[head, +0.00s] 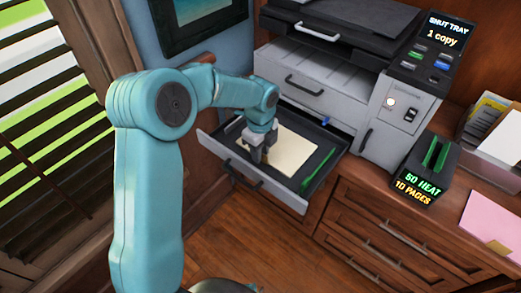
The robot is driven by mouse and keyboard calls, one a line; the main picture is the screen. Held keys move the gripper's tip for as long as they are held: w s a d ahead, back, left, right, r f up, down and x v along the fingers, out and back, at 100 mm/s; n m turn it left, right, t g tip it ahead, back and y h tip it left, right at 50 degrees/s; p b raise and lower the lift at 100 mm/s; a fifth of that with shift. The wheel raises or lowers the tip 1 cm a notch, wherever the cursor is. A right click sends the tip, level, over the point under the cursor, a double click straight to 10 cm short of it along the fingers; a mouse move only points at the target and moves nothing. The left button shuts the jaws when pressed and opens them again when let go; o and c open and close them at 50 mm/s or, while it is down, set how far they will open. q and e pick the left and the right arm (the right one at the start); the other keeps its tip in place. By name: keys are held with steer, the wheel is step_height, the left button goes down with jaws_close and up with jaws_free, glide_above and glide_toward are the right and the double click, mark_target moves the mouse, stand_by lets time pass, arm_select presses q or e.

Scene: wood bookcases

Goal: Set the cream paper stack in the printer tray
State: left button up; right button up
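The cream paper stack (290,153) lies flat inside the pulled-out printer tray (270,192). The tray has a dark inside, a pale grey front with a dark handle, and a green guide (318,170) along its right side. My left gripper (257,158) points down at the left part of the paper, and its arm hides some of the tray's back left. Its fingertips are at or just above the paper; I cannot tell whether they touch it or how far apart they are. My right gripper is not in view.
The grey printer (325,85) stands behind the tray, its screen (445,32) reading "SHUT TRAY 1 copy". Pink paper (492,226) and a paper holder are at the right. A blind covers the left.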

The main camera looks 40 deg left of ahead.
arm_select(q)
step_height(320, 180, up, 12)
steer(key=p, duration=0.1)
steer(key=shift+r, duration=0.15)
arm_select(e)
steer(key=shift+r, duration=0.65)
